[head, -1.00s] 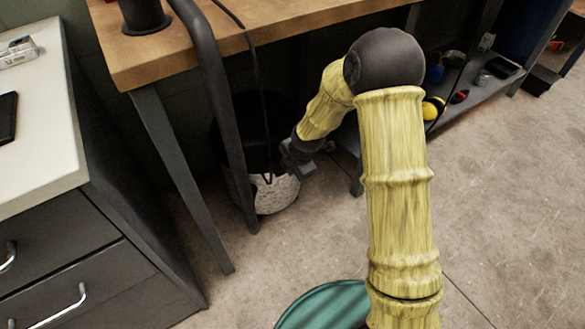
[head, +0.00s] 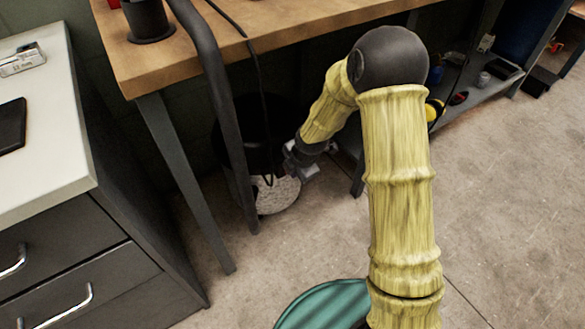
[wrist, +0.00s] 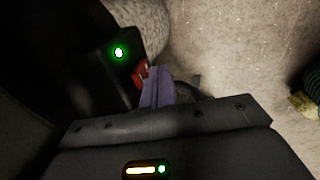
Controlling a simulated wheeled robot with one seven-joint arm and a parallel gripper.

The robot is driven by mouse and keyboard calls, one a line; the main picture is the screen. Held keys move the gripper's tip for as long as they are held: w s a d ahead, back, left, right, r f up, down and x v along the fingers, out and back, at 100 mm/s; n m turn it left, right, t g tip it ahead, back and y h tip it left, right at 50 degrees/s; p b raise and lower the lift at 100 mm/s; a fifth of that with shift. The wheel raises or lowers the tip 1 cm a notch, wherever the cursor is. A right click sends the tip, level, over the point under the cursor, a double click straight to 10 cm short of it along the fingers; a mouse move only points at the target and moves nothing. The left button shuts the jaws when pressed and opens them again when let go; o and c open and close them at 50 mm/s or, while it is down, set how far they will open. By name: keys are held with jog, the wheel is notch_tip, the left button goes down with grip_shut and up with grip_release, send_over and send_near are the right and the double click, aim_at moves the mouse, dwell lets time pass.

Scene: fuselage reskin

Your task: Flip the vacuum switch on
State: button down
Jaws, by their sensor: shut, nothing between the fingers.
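The vacuum is a dark canister (head: 252,128) with a pale speckled lower part (head: 278,194), standing on the floor under the bench. In the wrist view its black housing (wrist: 95,75) carries a glowing green light (wrist: 119,52). A small red switch (wrist: 140,74) sits at the housing's edge. My gripper (head: 302,168) is beside the canister, on its right. In the wrist view my gripper (wrist: 157,72) is shut and empty, its fingertips right against or just beside the red switch; I cannot tell if they touch. The fingers partly hide the switch.
A wooden bench (head: 250,62) stands above the vacuum, with a dark hose (head: 222,110) and a metal leg (head: 185,180) in front. A drawer cabinet (head: 75,250) stands at left. A low shelf (head: 475,90) holds several items at right. Open floor (head: 500,200) lies at right.

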jog(key=s+d+r+p, duration=0.4)
jog(key=s+r+p, duration=0.1)
jog(key=r, duration=0.3)
jog(key=shift+s+d, duration=0.3)
jog(key=shift+s, duration=0.55)
jog(key=shift+s, duration=0.1)
jog(key=shift+r, duration=0.1)
